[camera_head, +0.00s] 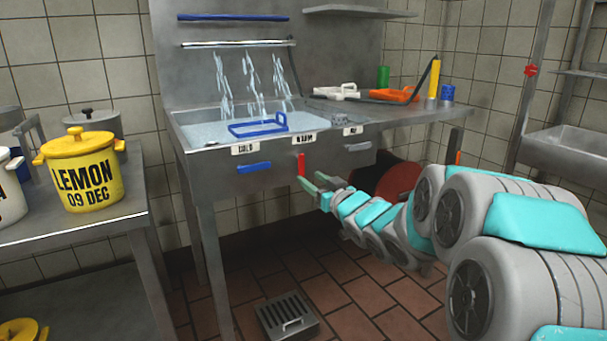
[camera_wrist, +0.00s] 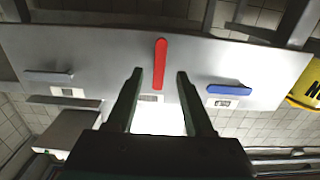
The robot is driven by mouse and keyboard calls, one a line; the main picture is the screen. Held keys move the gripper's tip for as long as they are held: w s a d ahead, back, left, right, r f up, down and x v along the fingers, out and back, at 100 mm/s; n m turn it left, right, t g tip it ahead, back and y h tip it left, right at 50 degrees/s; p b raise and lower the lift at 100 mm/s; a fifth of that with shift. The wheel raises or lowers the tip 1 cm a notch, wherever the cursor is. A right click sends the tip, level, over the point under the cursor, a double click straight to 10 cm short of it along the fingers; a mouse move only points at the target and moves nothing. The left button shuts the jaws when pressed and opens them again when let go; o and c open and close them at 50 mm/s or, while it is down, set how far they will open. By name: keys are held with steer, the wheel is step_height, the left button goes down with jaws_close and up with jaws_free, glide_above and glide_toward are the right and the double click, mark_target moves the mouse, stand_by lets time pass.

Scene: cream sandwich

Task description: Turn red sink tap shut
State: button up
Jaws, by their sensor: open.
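The red sink tap (camera_head: 301,164) is a short bar handle on the steel sink's front panel, below the middle label. It stands upright. In the wrist view the red tap (camera_wrist: 160,63) also runs vertically, with its lower end between the fingertips in the picture. My gripper (camera_head: 314,185) is just right of and below the tap in the head view, open and empty. In the wrist view my gripper (camera_wrist: 159,74) has a finger on either side of the red tap's line; I cannot tell whether either touches it. Water streams (camera_head: 252,80) fall into the sink basin (camera_head: 185,118).
A blue tap (camera_head: 254,168) and a grey tap (camera_head: 358,146) lie horizontally on either side. A blue rack (camera_head: 258,126) is in the basin. A steel table with a yellow pot (camera_head: 82,172) stands left. A floor drain (camera_head: 287,316) is below; the floor under the sink is mostly clear.

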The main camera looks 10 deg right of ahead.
mark_target(302, 172)
steer(key=shift+x, duration=2.4)
steer(key=shift+c, duration=0.3)
jaws_close()
